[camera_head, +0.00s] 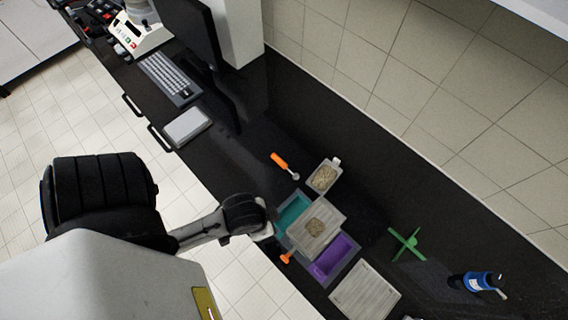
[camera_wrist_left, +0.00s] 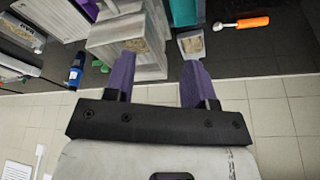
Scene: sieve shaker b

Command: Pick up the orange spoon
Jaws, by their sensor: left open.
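The orange spoon (camera_head: 281,161) lies on the black counter in the head view, its metal end pointing toward the small container of grain. It also shows at the upper right of the left wrist view (camera_wrist_left: 252,22). My left gripper (camera_head: 270,229) is at the near edge of the counter, beside the teal and purple trays and apart from the spoon. In the left wrist view its purple fingers (camera_wrist_left: 160,62) are spread with nothing held between them. The spoon lies off to the right of the fingers there. My right gripper is not in view.
A wooden box with grain on top (camera_head: 318,222) stands between a teal tray (camera_head: 291,212) and a purple tray (camera_head: 336,257). A small grain container (camera_head: 324,177) is right of the spoon.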

